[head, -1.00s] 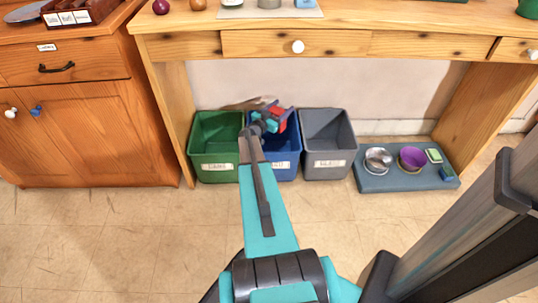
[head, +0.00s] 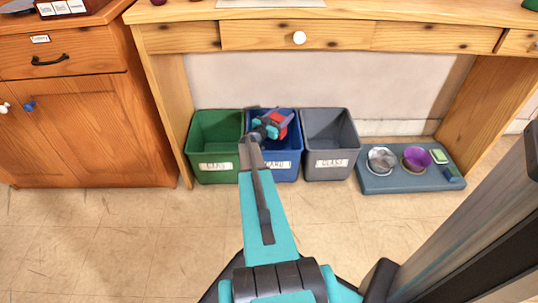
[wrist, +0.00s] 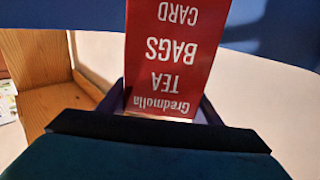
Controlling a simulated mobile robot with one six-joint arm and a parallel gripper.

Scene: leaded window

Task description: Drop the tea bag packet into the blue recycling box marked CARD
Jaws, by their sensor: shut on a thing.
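The red tea bag packet (head: 283,121) is held at the end of my arm, at the mouth of the blue box (head: 287,172). The box's label, partly hidden by my arm, reads as CARD. My gripper (head: 273,124) is shut on the packet, with its tip within the box's outline in the head view. In the wrist view the packet (wrist: 172,55) stands between the fingers, its print upside down: "TEA BAGS" and "CARD". A blue surface shows behind it. How deep the packet sits in the box cannot be told.
A green box (head: 217,170) stands close on the left and a grey box (head: 331,166) on the right. A blue-grey mat (head: 385,185) with bowls lies further right. The wooden table (head: 205,38) overhangs the boxes. The floor in front is clear.

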